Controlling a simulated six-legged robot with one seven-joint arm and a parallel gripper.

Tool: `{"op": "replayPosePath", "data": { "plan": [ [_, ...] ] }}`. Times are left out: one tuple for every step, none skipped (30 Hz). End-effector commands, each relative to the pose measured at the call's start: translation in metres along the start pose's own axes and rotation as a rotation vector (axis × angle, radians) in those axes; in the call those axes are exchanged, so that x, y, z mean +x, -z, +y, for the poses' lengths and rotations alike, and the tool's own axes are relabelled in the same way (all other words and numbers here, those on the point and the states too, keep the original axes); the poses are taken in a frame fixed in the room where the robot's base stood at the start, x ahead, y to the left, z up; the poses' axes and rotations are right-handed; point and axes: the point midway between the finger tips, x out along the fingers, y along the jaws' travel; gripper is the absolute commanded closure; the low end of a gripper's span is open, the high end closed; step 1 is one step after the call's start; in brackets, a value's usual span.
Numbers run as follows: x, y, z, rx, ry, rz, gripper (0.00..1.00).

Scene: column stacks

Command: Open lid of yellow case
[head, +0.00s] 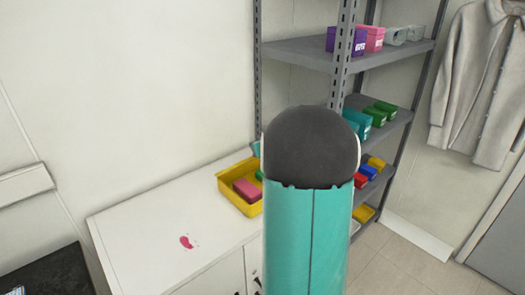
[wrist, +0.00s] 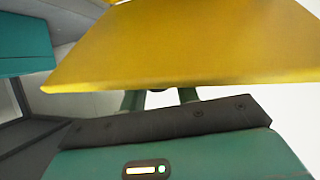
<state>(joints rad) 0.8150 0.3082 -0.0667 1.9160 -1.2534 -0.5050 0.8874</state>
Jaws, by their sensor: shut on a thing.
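The yellow case (head: 224,184) sits on the white cabinet top, left of my arm in the head view. Its visible part is open from above, with a pink block (head: 247,190) and a bit of green inside. In the wrist view a broad yellow panel, seemingly the case's lid (wrist: 180,45), fills the upper part, close to the camera and tilted. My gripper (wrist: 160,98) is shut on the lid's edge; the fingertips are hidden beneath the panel. In the head view my arm hides the gripper, the lid and the case's right side.
A grey shelf rack (head: 300,52) with several coloured bins stands at the back right. A coat (head: 478,85) hangs at the far right.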

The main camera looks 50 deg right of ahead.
Motion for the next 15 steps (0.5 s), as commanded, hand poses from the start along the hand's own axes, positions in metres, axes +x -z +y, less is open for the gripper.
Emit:
{"op": "replayPosePath", "data": {
  "plan": [
    [0.002, 0.006, -0.002, -0.007, 0.002, -0.015, 1.0],
    [0.003, 0.007, -0.002, -0.011, 0.002, -0.027, 1.0],
    [0.004, 0.01, -0.002, -0.014, 0.001, -0.044, 1.0],
    [0.005, 0.011, -0.003, -0.018, 0.001, -0.058, 1.0],
    [0.006, 0.013, -0.003, -0.022, 0.002, -0.069, 1.0],
    [0.007, 0.015, -0.004, -0.026, 0.001, -0.087, 1.0],
    [0.008, 0.017, -0.004, -0.029, 0.001, -0.099, 1.0],
    [0.009, 0.019, -0.005, -0.032, 0.001, -0.112, 1.0],
    [0.011, 0.021, -0.005, -0.036, 0.001, -0.129, 1.0],
    [0.011, 0.022, -0.006, -0.04, 0.002, -0.141, 1.0],
    [0.012, 0.024, -0.006, -0.042, 0.001, -0.153, 1.0],
    [0.014, 0.026, -0.007, -0.045, 0.001, -0.17, 1.0],
    [0.015, 0.028, -0.007, -0.05, 0.001, -0.182, 1.0],
    [0.016, 0.029, -0.007, -0.052, 0.001, -0.195, 1.0],
    [0.018, 0.031, -0.008, -0.056, 0.002, -0.212, 1.0]
  ]
}}
